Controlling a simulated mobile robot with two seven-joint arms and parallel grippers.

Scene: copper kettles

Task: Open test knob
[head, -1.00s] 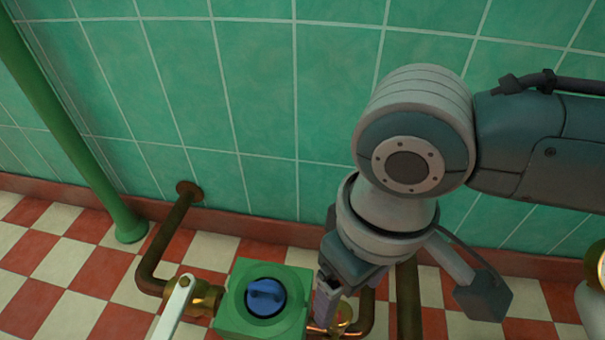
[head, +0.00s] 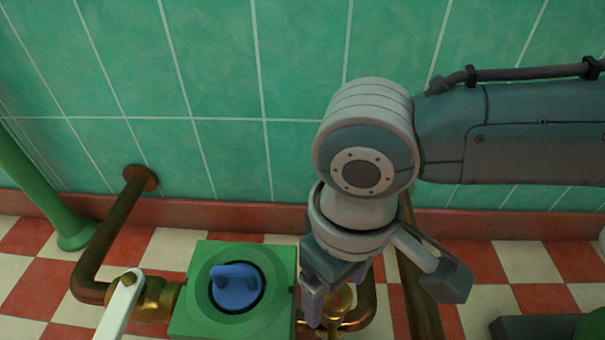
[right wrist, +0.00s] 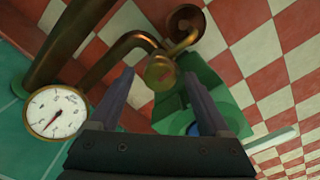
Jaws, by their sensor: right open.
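A blue knob (head: 236,287) sits on top of a green valve box (head: 185,322). A small brass knob (head: 340,302) shows just right of the box on a curved pipe; I cannot tell which is the test knob. My right gripper (head: 312,310) points down beside the box's right side, next to the brass knob and partly in front of it. In the right wrist view the open fingers (right wrist: 160,76) have the brass knob (right wrist: 160,72) between their tips in the picture; contact cannot be told. The green box (right wrist: 208,80) is behind the right finger. My left gripper is out of view.
A white lever (head: 118,308) and brass fitting (head: 158,300) adjoin the box's left. A brown pipe (head: 112,232) runs to the tiled wall. A green post (head: 45,195) stands left. A round gauge (right wrist: 57,111) shows left in the right wrist view. Checkered floor lies below.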

